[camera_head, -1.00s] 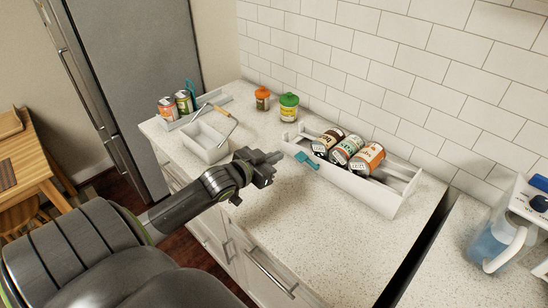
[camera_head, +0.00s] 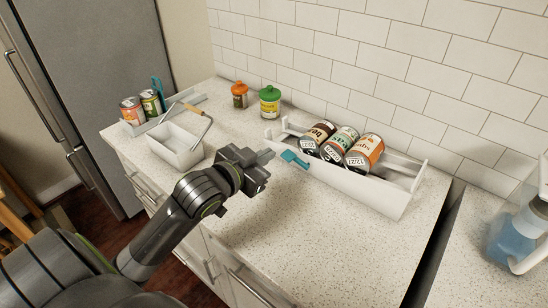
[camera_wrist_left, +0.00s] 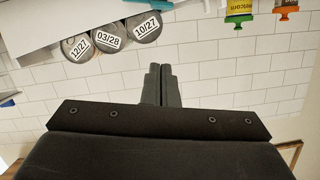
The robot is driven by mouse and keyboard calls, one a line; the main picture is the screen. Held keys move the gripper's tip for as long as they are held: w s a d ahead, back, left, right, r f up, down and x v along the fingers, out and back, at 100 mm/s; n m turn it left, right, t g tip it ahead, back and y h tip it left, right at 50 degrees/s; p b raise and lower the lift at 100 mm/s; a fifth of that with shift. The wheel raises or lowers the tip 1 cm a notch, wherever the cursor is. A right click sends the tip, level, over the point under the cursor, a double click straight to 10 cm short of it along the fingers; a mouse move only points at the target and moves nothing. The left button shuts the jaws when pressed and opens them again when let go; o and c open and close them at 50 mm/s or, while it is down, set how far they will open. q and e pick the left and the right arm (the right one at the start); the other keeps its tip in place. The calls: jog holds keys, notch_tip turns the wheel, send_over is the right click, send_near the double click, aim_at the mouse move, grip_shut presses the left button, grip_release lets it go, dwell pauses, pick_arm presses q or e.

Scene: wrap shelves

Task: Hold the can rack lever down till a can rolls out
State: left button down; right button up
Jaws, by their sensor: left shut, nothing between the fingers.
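The white can rack (camera_head: 350,192) stands on the counter against the tiled wall. Three cans lie side by side in it: a brown one (camera_head: 318,134), a green-and-white one (camera_head: 341,142) and an orange one (camera_head: 366,150). Their dated ends show in the wrist view, for example the middle can (camera_wrist_left: 108,39). The teal lever (camera_head: 295,159) sticks out at the rack's front left. My left gripper (camera_head: 267,156) is shut and empty, its tips just left of the lever; contact cannot be told. In the wrist view its fingers (camera_wrist_left: 161,85) are together. My right gripper is not in view.
A white bin (camera_head: 175,148) and a tray with two cans (camera_head: 150,102) stand left. An orange-lidded jar (camera_head: 240,95) and a green-lidded jar (camera_head: 270,103) stand behind. The counter in front of the rack is clear. A blue pitcher (camera_head: 513,240) is at right.

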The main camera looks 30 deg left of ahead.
pick_arm(q)
jog(key=w+f, duration=0.2)
jog(key=w, duration=0.1)
jog(key=w+f, duration=0.2)
jog(key=w, duration=0.1)
jog(key=w+f, duration=0.2)
jog(key=w, duration=0.1)
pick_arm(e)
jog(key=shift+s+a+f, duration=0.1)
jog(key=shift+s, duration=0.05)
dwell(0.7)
pick_arm(q)
jog(key=shift+d, duration=0.1)
jog(key=shift+p, duration=0.3)
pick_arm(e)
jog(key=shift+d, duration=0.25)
